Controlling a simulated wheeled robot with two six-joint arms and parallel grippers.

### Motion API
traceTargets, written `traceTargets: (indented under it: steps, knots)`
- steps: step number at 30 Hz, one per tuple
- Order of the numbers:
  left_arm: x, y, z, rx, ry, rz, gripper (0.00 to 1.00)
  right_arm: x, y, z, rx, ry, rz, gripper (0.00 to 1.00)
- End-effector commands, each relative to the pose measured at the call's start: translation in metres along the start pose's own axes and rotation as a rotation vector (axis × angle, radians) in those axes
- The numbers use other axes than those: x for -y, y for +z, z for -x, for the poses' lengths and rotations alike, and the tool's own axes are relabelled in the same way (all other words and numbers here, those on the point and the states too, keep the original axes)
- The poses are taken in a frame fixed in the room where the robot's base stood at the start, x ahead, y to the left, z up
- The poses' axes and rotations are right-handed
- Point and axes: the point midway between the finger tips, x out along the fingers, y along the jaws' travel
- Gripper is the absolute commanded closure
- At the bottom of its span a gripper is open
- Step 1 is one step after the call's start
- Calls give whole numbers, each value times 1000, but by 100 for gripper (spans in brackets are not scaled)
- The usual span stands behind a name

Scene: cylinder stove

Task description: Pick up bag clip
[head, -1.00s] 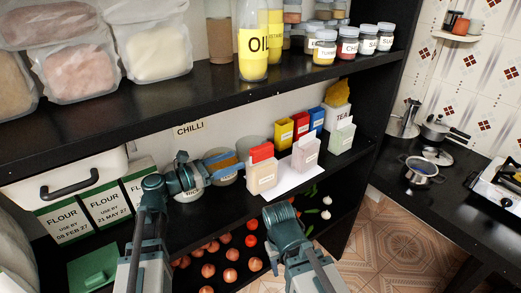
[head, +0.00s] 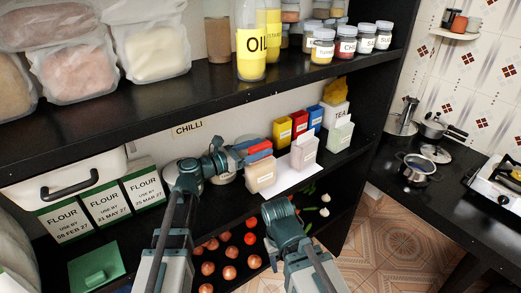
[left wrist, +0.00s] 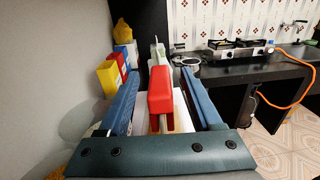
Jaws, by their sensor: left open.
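A red bag clip (head: 259,157) sits on top of a tan labelled packet on the middle shelf. It also shows in the left wrist view (left wrist: 160,97). My left gripper (head: 255,150) is open, and in the left wrist view its two blue fingers lie on either side of the red clip. I see a gap between clip and fingers on both sides there. In the head view the fingers partly cover the clip.
Pale packets (head: 303,155) and a green one (head: 339,136) stand right of the clip. Yellow, red and blue boxes (head: 283,132) stand behind. The upper shelf (head: 200,77) overhangs with bottles and jars. Flour boxes (head: 105,207) are at left.

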Motion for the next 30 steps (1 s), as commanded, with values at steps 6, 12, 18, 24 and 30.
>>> traceTargets:
  steps: [6, 12, 18, 24, 30]
  knots:
    - [0, -1, -15, 0, 0, 0, 34, 0, 0, -1, 0, 0, 0, 50]
    - [0, -1, -14, 0, 0, 0, 48, 0, 0, -1, 0, 0, 0, 50]
    - [0, -1, -14, 0, 0, 0, 84, 0, 0, -1, 0, 0, 0, 50]
    - [0, -1, -14, 0, 0, 0, 100, 0, 0, -1, 0, 0, 0, 50]
    - [0, -1, -14, 0, 0, 0, 100, 0, 0, -1, 0, 0, 0, 50]
